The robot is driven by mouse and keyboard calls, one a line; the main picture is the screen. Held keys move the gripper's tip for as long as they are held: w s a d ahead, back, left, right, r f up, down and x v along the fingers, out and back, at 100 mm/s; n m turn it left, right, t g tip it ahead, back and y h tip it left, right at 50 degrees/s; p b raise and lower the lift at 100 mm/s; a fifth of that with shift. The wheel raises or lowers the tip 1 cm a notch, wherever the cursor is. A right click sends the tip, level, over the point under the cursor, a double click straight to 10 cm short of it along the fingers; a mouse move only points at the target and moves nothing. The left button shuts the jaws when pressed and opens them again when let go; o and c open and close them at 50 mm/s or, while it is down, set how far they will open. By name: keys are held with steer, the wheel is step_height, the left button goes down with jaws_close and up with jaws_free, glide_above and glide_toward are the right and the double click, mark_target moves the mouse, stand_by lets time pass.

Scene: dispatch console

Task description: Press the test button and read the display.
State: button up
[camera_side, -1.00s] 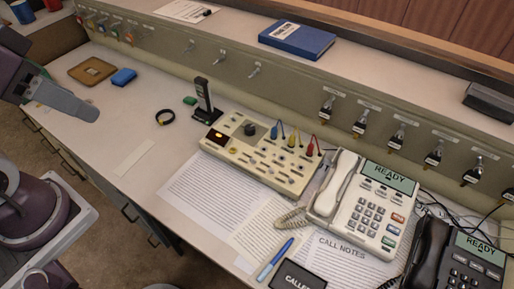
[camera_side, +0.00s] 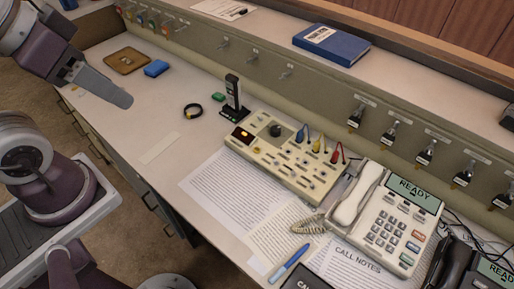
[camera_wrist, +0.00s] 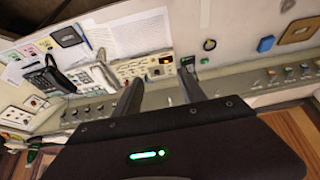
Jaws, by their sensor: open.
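A beige test panel (camera_side: 290,160) with knobs, jacks and coloured plugs lies on the desk in the side view; it also shows in the wrist view (camera_wrist: 132,68). At its left end is a small dark display (camera_side: 242,133) with an orange-red glow, too small to read. In the side view my gripper (camera_side: 122,99) is above the desk's left part, well left of the panel.
A black upright stand (camera_side: 233,98) rises behind the panel's left end. A white phone (camera_side: 385,220) showing "READY" stands right of the panel. A black ring (camera_side: 193,111), blue block (camera_side: 156,68) and brown tray (camera_side: 126,60) lie on the left.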

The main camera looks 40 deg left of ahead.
jaws_close()
stand_by(1.5)
